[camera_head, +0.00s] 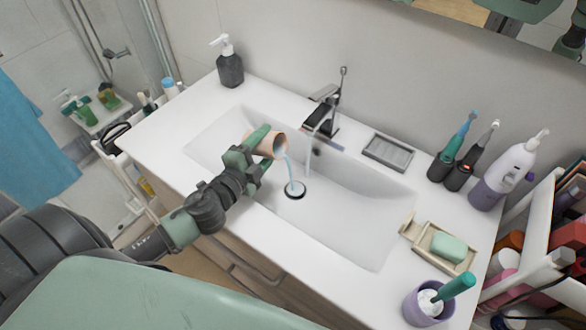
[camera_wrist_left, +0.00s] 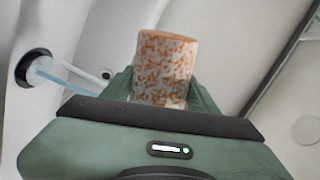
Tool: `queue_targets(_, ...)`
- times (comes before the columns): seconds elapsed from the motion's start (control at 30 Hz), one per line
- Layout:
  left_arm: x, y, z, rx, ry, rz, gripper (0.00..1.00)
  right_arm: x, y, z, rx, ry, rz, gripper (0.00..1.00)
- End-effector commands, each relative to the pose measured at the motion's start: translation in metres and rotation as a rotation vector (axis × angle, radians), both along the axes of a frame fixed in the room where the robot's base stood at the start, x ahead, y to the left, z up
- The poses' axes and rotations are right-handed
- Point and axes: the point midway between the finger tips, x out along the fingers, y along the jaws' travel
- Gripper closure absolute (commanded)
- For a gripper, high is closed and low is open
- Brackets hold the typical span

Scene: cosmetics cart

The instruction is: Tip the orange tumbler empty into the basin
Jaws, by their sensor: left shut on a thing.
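The orange speckled tumbler (camera_head: 272,144) is tilted on its side over the white basin (camera_head: 345,205). My left gripper (camera_head: 259,146) is shut on the tumbler. In the left wrist view the tumbler (camera_wrist_left: 166,66) stands between the green fingers, with orange and white mottling. The tumbler's inside is mostly hidden. My right gripper is not in view.
The faucet (camera_head: 326,105) stands at the basin's back edge. A dark soap bottle (camera_head: 229,66) is at the left. A grey tray (camera_head: 388,152), toothbrush holders (camera_head: 447,164), a white-purple bottle (camera_head: 500,174), a soap dish (camera_head: 429,247) and a purple cup (camera_head: 421,304) stand on the right.

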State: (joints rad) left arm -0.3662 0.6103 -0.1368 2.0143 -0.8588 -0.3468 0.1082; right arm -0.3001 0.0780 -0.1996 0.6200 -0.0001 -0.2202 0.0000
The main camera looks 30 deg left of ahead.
Motion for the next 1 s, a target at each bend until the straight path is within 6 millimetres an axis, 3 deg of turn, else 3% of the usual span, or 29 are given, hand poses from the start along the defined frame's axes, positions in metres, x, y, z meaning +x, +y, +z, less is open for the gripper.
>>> queue_targets(1.0,0.001,-0.014,0.005,0.124,0.001,0.000,0.88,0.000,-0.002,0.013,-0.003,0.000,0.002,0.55)
